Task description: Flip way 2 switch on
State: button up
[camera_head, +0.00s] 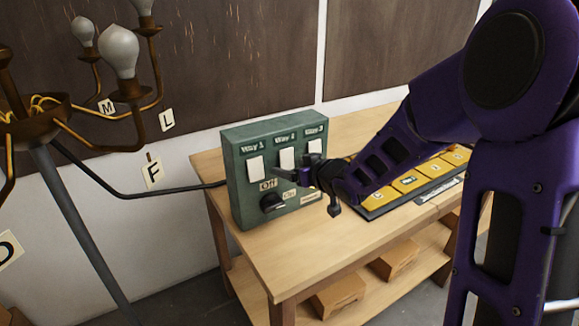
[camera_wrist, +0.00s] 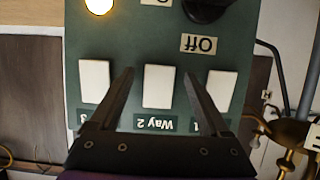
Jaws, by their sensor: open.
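A green switch box (camera_head: 236,200) stands on the wooden table, with three white rocker switches in a row under labels Way 1 to Way 3. The way 2 switch (camera_head: 287,158) is the middle one. In the wrist view, which shows the box upside down, the way 2 switch (camera_wrist: 158,87) lies between my two fingers, above its "Way 2" label. My gripper (camera_head: 284,180) is open and empty, in front of the box; its fingers also show in the wrist view (camera_wrist: 157,72). Whether the fingers touch the box, and which way the switch is tipped, I cannot tell.
The way 1 switch (camera_wrist: 221,88) and way 3 switch (camera_wrist: 95,80) flank the middle one. A black knob (camera_head: 272,202) sits below, near an "Off" label (camera_wrist: 202,44). A round yellow light (camera_wrist: 99,5) glows on the box. A brass lamp (camera_head: 122,90) stands left.

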grip_shut()
jog(key=shift+f+b, duration=0.4)
jog(key=shift+b, duration=0.65)
jog(key=t+y+b, duration=0.1)
jog(key=t+b, duration=0.1)
jog(key=b, duration=0.4)
jog(key=shift+w+f+y, duration=0.1)
jog(key=shift+y, duration=0.3)
